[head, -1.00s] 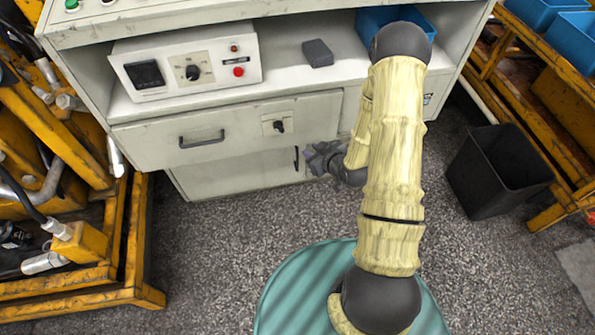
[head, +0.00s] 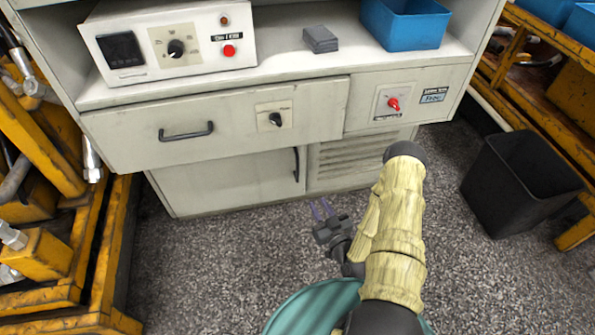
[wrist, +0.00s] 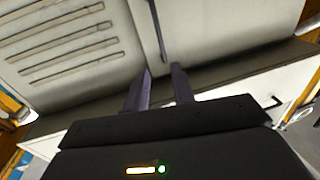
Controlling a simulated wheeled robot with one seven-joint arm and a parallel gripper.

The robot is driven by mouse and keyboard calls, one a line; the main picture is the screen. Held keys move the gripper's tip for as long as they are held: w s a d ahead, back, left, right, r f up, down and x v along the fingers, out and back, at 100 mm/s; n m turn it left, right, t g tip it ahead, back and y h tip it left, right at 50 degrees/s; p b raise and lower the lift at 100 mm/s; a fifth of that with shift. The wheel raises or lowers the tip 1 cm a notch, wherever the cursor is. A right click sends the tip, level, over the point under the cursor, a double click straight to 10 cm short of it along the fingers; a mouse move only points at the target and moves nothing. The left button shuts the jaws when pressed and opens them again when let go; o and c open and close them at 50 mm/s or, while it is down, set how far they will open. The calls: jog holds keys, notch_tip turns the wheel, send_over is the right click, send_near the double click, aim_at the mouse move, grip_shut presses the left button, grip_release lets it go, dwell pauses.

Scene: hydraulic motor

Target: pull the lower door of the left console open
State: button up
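The lower door (head: 225,183) of the white console is a plain panel below the wide drawer, and it looks shut. Its dark vertical handle (head: 296,164) is at the door's right edge; the handle also shows in the wrist view (wrist: 159,32), beyond the fingertips. My gripper (head: 323,209) is in front of the console, below and slightly right of the handle in the head view. In the wrist view my gripper (wrist: 160,76) has its two fingers apart with nothing between them. It does not touch the handle.
Above the door are a drawer with a dark handle (head: 187,133) and a panel with a red knob (head: 393,104). A vented panel (head: 350,158) is right of the door. A black bin (head: 515,180) stands at right, a yellow frame (head: 115,240) at left. Floor before the door is clear.

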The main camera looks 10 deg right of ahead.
aim_at(298, 169)
jog(key=shift+w, duration=0.1)
jog(key=w+a+b, duration=0.1)
jog(key=w+b, duration=0.1)
jog(key=w, duration=0.3)
jog(key=w+a+b, duration=0.1)
jog(key=w+b, duration=0.1)
jog(key=w, duration=0.3)
jog(key=w+a+b, duration=0.1)
jog(key=w+b, duration=0.2)
jog(key=w, duration=0.3)
jog(key=shift+w+a+f, duration=0.1)
jog(key=shift+f, duration=0.05)
jog(key=shift+w+a, duration=0.1)
jog(key=shift+w, duration=0.3)
grip_shut()
